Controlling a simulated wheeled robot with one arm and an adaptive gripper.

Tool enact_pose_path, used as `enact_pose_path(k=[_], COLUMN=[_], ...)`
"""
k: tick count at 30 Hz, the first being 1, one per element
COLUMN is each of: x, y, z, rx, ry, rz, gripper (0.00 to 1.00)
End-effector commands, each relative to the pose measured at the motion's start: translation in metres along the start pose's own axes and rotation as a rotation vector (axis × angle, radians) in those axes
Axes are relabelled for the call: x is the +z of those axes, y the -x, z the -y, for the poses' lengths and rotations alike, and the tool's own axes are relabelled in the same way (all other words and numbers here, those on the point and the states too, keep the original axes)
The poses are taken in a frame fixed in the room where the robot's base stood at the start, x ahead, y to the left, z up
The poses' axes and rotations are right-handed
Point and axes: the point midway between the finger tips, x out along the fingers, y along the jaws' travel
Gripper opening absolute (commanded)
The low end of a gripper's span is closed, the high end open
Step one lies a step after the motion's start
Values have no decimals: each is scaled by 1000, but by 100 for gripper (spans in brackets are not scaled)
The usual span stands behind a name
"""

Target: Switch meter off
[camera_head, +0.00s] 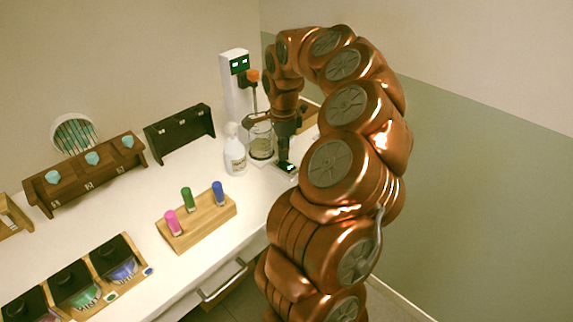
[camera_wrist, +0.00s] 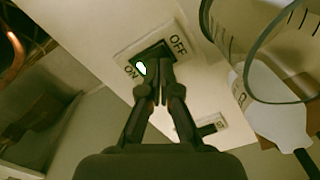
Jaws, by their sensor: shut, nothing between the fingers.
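In the wrist view a pale switch plate (camera_wrist: 123,52) lettered ON and OFF holds a dark rocker switch, with a lit green spot at its ON side. My gripper (camera_wrist: 157,68) is shut and empty, its fingertips right over the rocker and hiding part of it. I cannot tell whether they touch it. In the head view my gripper (camera_head: 286,157) points down at the counter, just right of the glass beaker. The white meter tower (camera_head: 235,95) with a green-lit display stands behind it.
A wooden block (camera_head: 205,222) with pink, green and blue vials is nearer the front. The counter between is clear.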

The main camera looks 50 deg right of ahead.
Motion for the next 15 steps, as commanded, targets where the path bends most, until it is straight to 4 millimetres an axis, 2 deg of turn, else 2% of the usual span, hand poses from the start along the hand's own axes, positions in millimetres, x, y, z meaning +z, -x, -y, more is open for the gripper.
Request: enact_pose_path(k=[15], x=[0], y=[-6], z=[0], rx=[0], ry=[0], rz=[0], gripper=[0])
